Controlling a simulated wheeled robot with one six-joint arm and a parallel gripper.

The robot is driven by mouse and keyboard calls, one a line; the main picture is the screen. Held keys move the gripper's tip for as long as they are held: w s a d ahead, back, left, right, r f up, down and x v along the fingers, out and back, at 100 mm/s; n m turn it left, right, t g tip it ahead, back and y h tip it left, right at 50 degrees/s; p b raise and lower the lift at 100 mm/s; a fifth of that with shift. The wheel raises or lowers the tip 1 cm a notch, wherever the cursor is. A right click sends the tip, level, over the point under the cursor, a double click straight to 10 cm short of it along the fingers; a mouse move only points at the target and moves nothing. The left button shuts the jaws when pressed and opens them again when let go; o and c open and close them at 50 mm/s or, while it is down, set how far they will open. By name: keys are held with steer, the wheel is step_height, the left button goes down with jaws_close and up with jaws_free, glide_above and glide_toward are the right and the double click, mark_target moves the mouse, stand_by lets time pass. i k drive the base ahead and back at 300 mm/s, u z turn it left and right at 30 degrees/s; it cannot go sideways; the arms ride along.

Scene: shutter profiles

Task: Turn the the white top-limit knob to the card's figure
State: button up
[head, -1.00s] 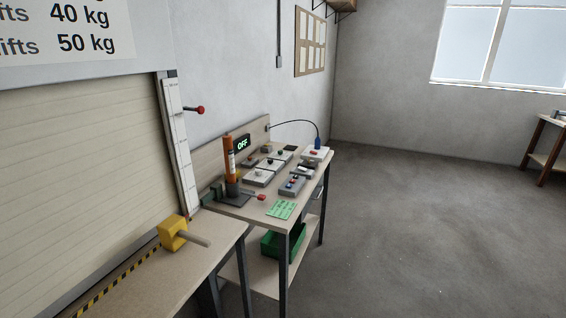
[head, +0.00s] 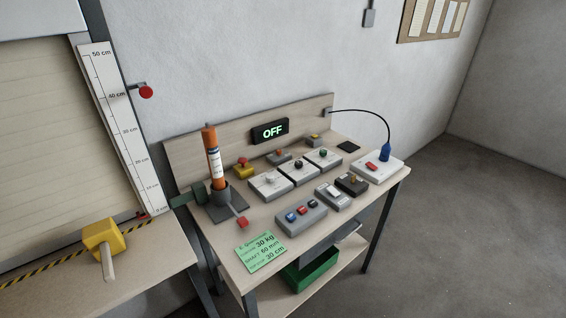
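The green card (head: 260,252) lies at the front left of the bench. It shows 30 kg, shaft 60 mm and 30 cm; its smallest words are too small to read surely. Three pale boxes with knobs stand in a slanting row mid-bench. The left box (head: 262,187) carries a pale knob (head: 271,181) that looks white. The middle one has a dark knob (head: 298,165) and the right one a green knob (head: 323,152). Their dial marks and settings are too small to read. My gripper is not in view.
An orange tube (head: 211,160) stands upright in a dark holder at the bench's left. Button and switch boxes (head: 301,219) sit in front of the knobs. A display (head: 270,131) reads OFF. A yellow block (head: 104,240) is on the left table. Floor at right is clear.

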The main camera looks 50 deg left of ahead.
mark_target(270, 178)
steer(key=u, duration=0.5)
steer(key=i, duration=1.1)
steer(key=u, duration=1.8)
steer(key=i, duration=0.8)
steer(key=u, duration=0.7)
